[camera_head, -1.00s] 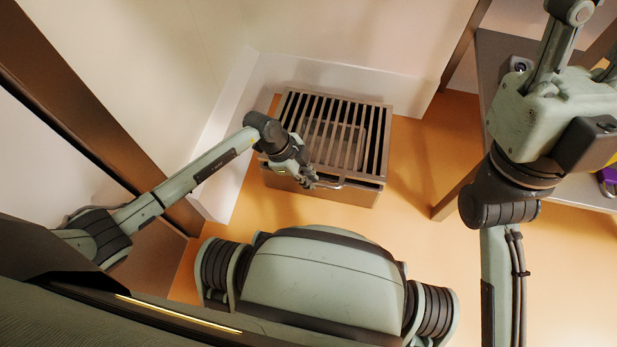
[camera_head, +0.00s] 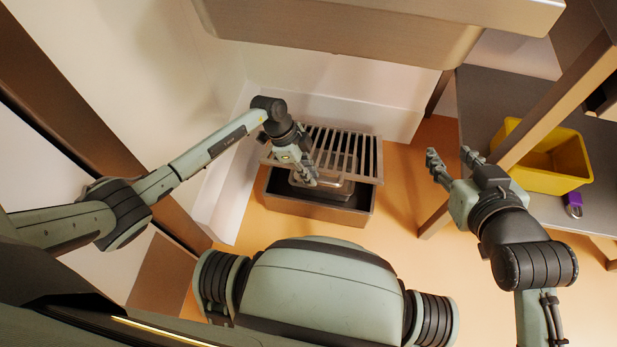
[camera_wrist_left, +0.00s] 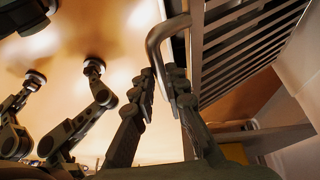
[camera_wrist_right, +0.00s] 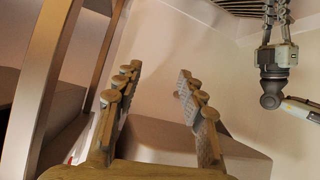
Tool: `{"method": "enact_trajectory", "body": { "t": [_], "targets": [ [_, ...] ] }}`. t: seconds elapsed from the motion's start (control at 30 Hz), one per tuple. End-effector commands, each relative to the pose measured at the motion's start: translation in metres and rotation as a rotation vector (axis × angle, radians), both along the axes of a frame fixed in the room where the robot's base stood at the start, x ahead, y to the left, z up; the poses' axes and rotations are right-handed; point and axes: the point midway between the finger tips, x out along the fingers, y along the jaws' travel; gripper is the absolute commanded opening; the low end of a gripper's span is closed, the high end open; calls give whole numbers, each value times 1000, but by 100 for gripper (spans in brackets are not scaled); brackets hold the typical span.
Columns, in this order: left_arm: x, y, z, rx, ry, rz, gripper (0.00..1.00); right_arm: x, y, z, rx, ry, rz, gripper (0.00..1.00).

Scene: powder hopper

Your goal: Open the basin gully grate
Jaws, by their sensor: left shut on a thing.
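The slatted metal grate (camera_head: 352,150) lies over the back of the square metal gully box (camera_head: 325,214) on the floor, and the box's dark inside shows along the front. Whether the grate is tilted or shifted back I cannot tell for sure. My left gripper (camera_head: 308,182) is at the bent bar handle (camera_head: 340,189) on the grate's front edge, shut on it. The left wrist view also shows the handle (camera_wrist_left: 158,42) at my fingertips (camera_wrist_left: 160,75), with the grate's slats (camera_wrist_left: 240,45) beside it. My right gripper (camera_head: 455,156) is open and empty, apart from the box.
A large metal basin (camera_head: 380,35) overhangs the back. At the right, a grey shelf (camera_head: 480,95) holds a yellow bin (camera_head: 550,165) and a purple padlock-like item (camera_head: 573,203). A metal post (camera_head: 560,95) stands before the shelf. Orange floor (camera_head: 400,215) is clear right of the box.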

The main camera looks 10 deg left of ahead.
Motion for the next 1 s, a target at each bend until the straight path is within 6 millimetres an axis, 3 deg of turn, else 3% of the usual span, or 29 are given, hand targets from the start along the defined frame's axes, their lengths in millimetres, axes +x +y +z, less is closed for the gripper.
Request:
{"method": "enact_trajectory", "body": {
  "t": [0.03, 0.2, 0.4, 0.63, 1.0],
  "targets": [
    [19, 2, 14, 0, -40, 11, 0, -8, -11, -9, -27, 68, -20, 40],
    [28, 3, 25, 1, -41, 11, 0, -37, -42, -37, -95, 258, -77, 40],
    [35, 3, 33, 1, -39, 12, 0, -64, -66, -54, -142, 404, -126, 40],
    [39, 3, 38, 1, -39, 12, 0, -80, -78, -61, -166, 484, -152, 40],
    [39, 3, 38, 1, -39, 12, 0, -83, -80, -63, -170, 500, -157, 40]
  ]
}}
